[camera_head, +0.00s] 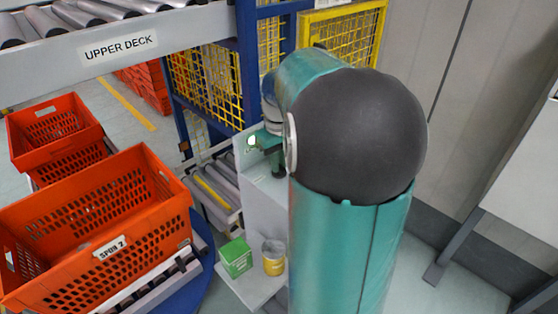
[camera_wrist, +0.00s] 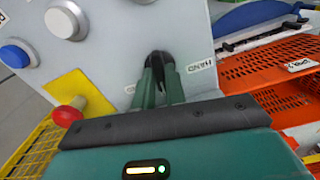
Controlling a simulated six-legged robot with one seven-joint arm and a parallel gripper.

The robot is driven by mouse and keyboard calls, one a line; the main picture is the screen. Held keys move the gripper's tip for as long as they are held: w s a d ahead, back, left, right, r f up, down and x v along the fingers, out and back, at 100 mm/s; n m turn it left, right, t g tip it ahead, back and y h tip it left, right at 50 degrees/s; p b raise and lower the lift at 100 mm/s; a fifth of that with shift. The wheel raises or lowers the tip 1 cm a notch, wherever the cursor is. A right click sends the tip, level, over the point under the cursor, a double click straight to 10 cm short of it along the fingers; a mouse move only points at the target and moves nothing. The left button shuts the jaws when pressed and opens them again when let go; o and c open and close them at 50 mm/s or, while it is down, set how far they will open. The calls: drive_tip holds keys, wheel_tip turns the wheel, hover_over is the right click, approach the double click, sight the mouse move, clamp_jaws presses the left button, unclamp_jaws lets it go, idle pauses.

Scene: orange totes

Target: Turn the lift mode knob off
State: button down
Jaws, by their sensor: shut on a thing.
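The black knob (camera_wrist: 158,57) sits on a light grey control panel (camera_wrist: 110,55) in the wrist view. My gripper (camera_wrist: 162,76) reaches up to it, with its two green fingers shut on the knob's sides. The fingers cover part of the knob, so its pointer direction cannot be told. A small label that seems to read HAND (camera_wrist: 201,64) is to the right of the knob. In the head view my gripper (camera_head: 264,142) is at the top of the grey control box (camera_head: 262,205), partly hidden by my arm; the knob is hidden there.
Orange totes (camera_head: 100,235) stand left on rollers. A green box (camera_head: 235,257) and yellow can (camera_head: 273,258) sit on a low shelf.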

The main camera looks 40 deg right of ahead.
drive_tip(key=shift+n, duration=0.7)
drive_tip(key=c, duration=1.4)
unclamp_jaws()
drive_tip(key=shift+c, duration=0.2)
drive_tip(key=shift+r, duration=0.1)
wheel_tip(320, 180, up, 14)
drive_tip(key=shift+f, duration=0.2)
